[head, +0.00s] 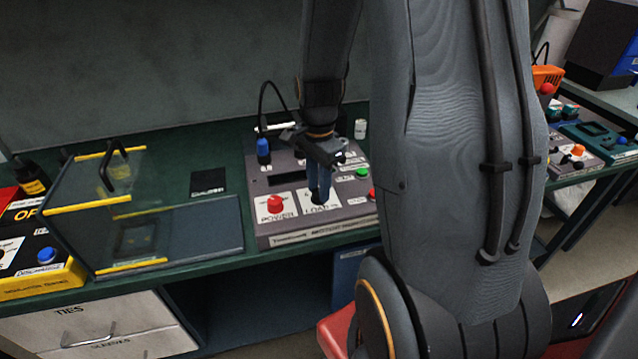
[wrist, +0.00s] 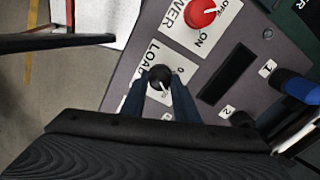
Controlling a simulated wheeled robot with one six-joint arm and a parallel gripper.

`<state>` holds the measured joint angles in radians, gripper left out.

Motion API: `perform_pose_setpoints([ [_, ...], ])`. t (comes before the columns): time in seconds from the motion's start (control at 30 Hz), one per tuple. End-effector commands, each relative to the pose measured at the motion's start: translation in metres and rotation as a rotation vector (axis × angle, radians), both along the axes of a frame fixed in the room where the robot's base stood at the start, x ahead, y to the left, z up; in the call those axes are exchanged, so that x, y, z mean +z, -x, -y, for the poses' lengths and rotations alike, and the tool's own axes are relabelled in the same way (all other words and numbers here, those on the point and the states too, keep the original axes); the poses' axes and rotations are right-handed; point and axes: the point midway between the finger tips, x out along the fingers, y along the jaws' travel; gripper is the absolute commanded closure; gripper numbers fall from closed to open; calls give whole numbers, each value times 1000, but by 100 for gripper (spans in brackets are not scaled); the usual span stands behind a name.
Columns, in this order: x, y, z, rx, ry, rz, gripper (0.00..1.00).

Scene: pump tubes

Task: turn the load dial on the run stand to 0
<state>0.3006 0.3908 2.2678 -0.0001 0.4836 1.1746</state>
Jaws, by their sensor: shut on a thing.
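The run stand (head: 285,228) is a grey box on the green bench, with a red power knob (head: 275,204) and a label reading LOAD. The load dial (wrist: 160,76) is a small black knob with a pale pointer line on a white label in the wrist view. A "0" shows on the label, up and right of the dial; the pointer aims down and right, away from it. My gripper (wrist: 161,88) is shut on the load dial, with a blue finger on each side. In the head view my gripper (head: 318,192) comes down onto the LOAD label and hides the dial.
A clear hinged guard with yellow edges (head: 88,208) stands left of the run stand. The power knob also shows close to my gripper in the wrist view (wrist: 200,13). Green and red buttons (head: 362,173) sit right of the dial. A blue plug (head: 263,150) stands at the back left.

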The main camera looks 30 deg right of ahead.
Motion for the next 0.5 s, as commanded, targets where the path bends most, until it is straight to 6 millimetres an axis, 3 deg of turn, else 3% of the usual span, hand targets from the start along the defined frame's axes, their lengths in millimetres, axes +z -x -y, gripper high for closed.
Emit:
perform_pose_setpoints([
  [0.5, 2, 1, 0, 481, 0, 0, 95],
])
